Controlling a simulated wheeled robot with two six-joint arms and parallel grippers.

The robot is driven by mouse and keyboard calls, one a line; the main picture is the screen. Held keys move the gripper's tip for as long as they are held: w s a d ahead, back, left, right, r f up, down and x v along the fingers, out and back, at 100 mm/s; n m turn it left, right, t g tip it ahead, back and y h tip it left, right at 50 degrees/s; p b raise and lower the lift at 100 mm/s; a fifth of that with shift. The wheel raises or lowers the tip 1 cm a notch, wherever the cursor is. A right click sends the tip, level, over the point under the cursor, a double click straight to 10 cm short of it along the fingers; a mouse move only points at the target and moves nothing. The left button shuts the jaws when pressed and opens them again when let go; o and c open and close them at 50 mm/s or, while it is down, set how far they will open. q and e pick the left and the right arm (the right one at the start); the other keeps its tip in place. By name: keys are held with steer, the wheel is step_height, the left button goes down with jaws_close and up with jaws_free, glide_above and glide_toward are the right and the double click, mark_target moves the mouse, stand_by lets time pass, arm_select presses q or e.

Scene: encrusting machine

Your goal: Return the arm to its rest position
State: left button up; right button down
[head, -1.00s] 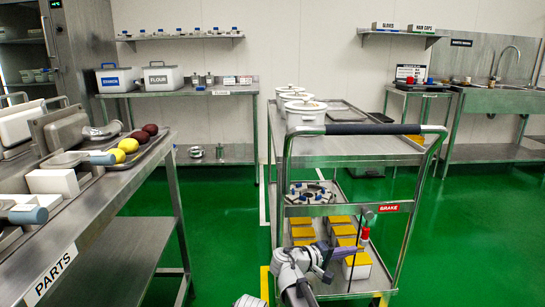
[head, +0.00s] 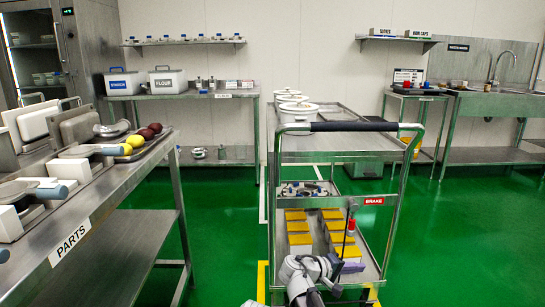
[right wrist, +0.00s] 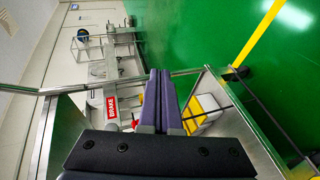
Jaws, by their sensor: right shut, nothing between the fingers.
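My right arm shows at the bottom of the head view, in front of the steel trolley (head: 395,215). My right gripper (head: 350,268) is low beside the trolley's lower shelf, partly hidden by the arm's own links. In the right wrist view its two purple fingers (right wrist: 158,78) lie together, shut and empty. They point past the trolley's frame; I cannot tell the exact gap. The red brake lever (head: 351,224) stands just above the gripper in the head view, under the red BRAKE label (head: 374,201). My left gripper is not in view.
The trolley carries white pots (head: 298,112) on top and yellow-topped boxes (head: 299,240) below. A steel PARTS table (head: 110,212) with utensils and food stands at left. Green floor (head: 470,250) is open at right and between table and trolley.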

steer(key=s+f+m+g+y, duration=0.25)
steer(key=s+f+y, duration=0.45)
steer(key=s+f, duration=0.35)
steer(key=s+a+f+g+y, duration=0.2)
steer(key=s+a+f+y, duration=0.2)
steer(key=s+a+y, duration=0.25)
steer(key=s+a+r+n+p, duration=0.1)
steer(key=a+r+p, duration=0.3)
steer(key=r+p, duration=1.1)
steer(key=s+a+r+n+h+p, duration=0.1)
steer(key=a+r+p, duration=0.3)
steer(key=r+p, duration=1.1)
steer(key=s+a+r+n+g+p, duration=0.1)
steer(key=s+a+r+p, duration=0.2)
steer(key=r+p, duration=1.1)
steer(key=shift+a+r+p, duration=0.4)
steer(key=shift+a+p, duration=0.1)
steer(key=shift+p, duration=0.05)
steer(key=shift+s+h, duration=0.1)
steer(key=shift+h, duration=0.15)
